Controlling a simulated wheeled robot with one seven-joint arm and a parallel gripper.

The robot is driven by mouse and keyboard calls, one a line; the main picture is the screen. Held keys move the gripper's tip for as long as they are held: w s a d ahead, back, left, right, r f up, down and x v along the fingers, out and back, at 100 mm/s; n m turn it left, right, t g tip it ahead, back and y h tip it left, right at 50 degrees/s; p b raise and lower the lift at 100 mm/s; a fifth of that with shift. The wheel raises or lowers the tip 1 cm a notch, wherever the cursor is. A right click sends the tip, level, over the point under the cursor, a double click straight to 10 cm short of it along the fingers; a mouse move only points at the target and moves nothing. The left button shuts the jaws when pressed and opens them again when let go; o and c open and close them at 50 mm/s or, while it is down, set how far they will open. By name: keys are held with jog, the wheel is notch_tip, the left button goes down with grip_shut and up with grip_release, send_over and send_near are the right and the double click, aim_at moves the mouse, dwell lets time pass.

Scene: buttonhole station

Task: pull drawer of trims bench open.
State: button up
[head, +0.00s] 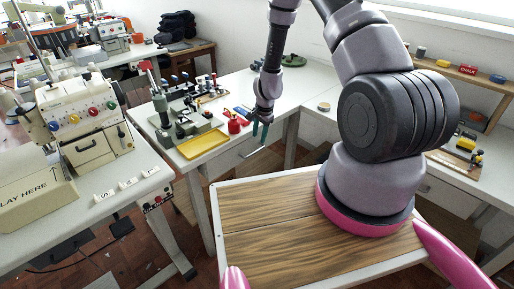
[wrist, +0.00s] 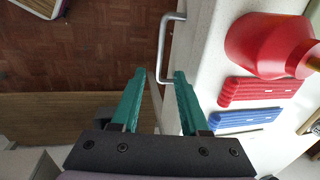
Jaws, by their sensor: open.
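The trims bench (head: 235,97) is a white bench in the middle of the head view. Its drawer handle is a thin grey bar that shows in the wrist view (wrist: 162,45) and below the bench edge in the head view (head: 252,153). The drawer looks shut, though its front is mostly hidden. My gripper (head: 260,134) points down at the bench's front edge. Its teal fingers are open in the wrist view (wrist: 160,75), with the near end of the handle appearing between the tips. I cannot tell whether they touch it.
A yellow tray (head: 203,144) is left of my gripper. Brown floor (wrist: 90,50) is open in front of the drawer.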

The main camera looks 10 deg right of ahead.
aim_at(257, 151)
jog(key=f, duration=0.5)
jog(key=w+f, duration=0.1)
jog(key=f, duration=0.1)
jog(key=shift+w+a+f, duration=0.1)
jog(key=shift+a+f, duration=0.1)
jog(key=shift+a, duration=0.15)
grip_shut()
dwell(1.0)
